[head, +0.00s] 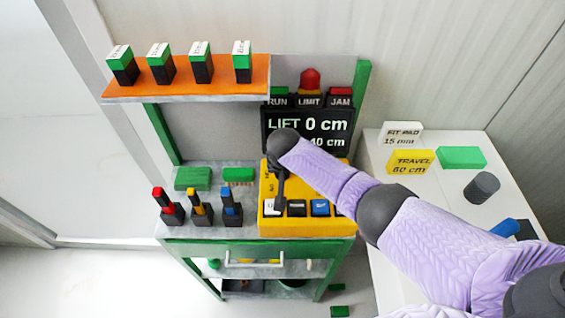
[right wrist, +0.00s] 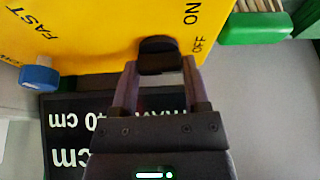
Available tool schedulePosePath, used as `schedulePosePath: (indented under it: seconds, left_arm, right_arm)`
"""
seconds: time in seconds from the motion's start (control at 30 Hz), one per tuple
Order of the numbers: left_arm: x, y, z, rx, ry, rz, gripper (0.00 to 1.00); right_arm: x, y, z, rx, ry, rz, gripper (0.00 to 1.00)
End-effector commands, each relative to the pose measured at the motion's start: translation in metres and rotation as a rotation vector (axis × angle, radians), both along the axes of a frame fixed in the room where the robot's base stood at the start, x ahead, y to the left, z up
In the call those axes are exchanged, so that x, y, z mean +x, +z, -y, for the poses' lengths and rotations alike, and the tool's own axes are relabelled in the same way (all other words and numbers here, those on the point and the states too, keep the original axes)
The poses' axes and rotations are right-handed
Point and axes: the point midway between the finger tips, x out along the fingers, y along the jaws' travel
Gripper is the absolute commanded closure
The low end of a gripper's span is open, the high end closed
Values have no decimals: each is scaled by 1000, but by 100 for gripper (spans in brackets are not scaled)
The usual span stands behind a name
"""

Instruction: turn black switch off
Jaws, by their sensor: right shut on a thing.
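The black switch (right wrist: 160,44) is on the yellow control panel (head: 265,190), with the words ON and OFF printed beside it. In the right wrist view it is level with the OFF word and away from ON. My right gripper (right wrist: 160,68) is shut on the switch, one finger on each side of it. In the head view my right gripper (head: 279,180) reaches down over the panel's upper left part, and my arm hides the switch. The yellow panel also fills the top left of the right wrist view (right wrist: 100,30). My left gripper is not in view.
A display (head: 330,125) reading LIFT 0 cm stands behind the panel. A blue knob (right wrist: 38,77) is near the FAST word. Red, yellow and blue-topped pieces stand left of the panel. A white side table (head: 440,190) holds blocks and a dark cylinder (head: 482,187).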

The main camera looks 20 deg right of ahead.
Motion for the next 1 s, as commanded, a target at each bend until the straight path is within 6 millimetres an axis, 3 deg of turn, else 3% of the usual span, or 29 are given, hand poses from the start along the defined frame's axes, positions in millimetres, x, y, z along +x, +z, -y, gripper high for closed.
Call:
schedulePosePath:
  seconds: [0.73, 0.77, 0.9, 1.0]
  left_arm:
    - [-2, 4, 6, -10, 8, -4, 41]
    - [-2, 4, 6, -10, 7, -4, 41]
    - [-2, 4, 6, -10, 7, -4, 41]
    - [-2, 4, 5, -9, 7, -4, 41]
  right_arm:
    - [1, 0, 0, 1, -81, 1, 100]
    - [1, 0, 0, 1, -81, 1, 37]
    - [1, 0, 0, 0, -80, 1, 7]
    - [0, 0, 0, 0, -80, 1, 6]
